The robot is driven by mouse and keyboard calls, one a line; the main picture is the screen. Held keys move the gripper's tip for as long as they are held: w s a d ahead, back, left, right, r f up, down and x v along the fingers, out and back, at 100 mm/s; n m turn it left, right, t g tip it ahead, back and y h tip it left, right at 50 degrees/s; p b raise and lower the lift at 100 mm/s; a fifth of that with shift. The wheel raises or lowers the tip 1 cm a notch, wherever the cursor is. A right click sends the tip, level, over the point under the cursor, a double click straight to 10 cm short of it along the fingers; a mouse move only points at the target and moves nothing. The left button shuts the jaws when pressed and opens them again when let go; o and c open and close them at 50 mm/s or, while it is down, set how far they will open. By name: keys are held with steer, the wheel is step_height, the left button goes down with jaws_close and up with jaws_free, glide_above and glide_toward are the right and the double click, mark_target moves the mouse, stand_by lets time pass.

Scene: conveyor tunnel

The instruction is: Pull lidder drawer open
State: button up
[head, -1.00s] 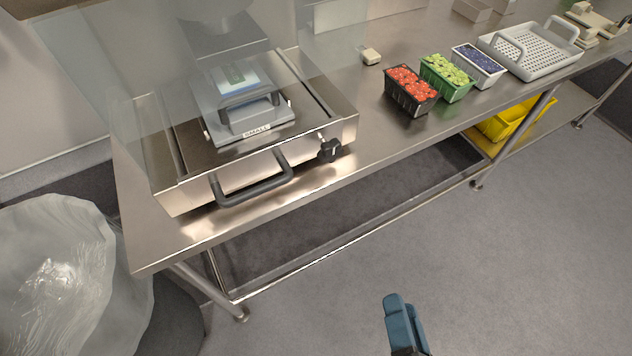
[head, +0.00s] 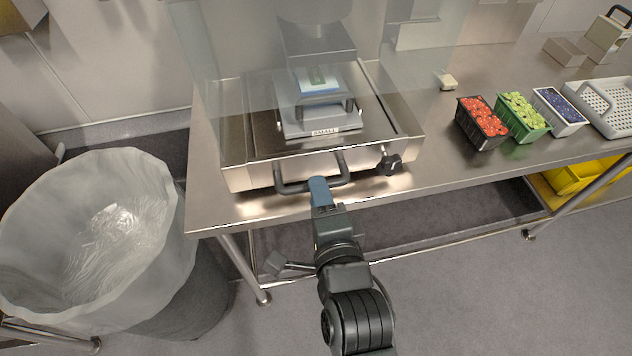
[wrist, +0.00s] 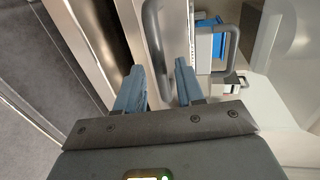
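The lidder drawer (head: 240,178) is a steel box front under the lidding machine on the steel table, and it looks closed. Its dark U-shaped handle (head: 292,188) sticks out from the front; in the wrist view the handle (wrist: 156,30) runs up the picture. My gripper (head: 319,184) is at the handle's bar, right of its middle. In the wrist view my gripper (wrist: 158,76) has its two blue fingers apart, one on each side of the handle bar, with gaps visible. A tray plate marked SMALL (head: 325,131) sits inside the machine behind a clear guard.
A black knob (head: 389,163) is on the machine front, right of the handle. Punnets of red (head: 484,117), green (head: 522,112) and blue fruit (head: 560,104) stand to the right. A bin with a clear liner (head: 100,235) stands at left. Floor before the table is clear.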

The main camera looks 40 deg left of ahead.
steer(key=shift+x, duration=1.7)
jaws_close()
